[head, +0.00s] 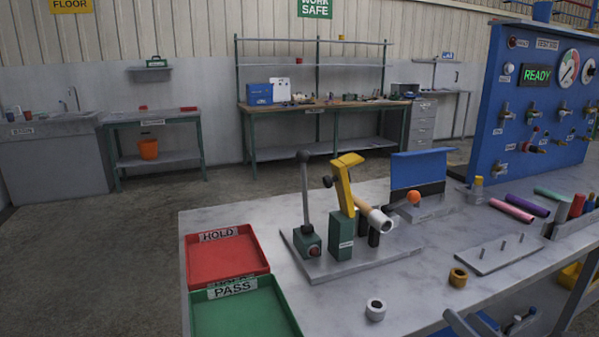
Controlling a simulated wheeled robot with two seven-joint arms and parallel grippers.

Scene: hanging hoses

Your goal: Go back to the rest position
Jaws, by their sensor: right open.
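My right gripper (464,323) shows only in part at the bottom edge of the head view, right of centre. Its grey fingers are apart and nothing shows between them. It is at the near edge of the grey table (420,289), below a short brass-coloured ring (458,277) and apart from it. The rest of that arm is cut off by the frame. My left gripper is not in view.
A fixture with a yellow lever (345,187) and an upright dark rod (305,188) stands on the table. A red HOLD tray (226,262) and green PASS tray (240,314) lie left. A blue test panel (540,100) stands right. Pink (511,210) and purple (527,205) hoses lie before it.

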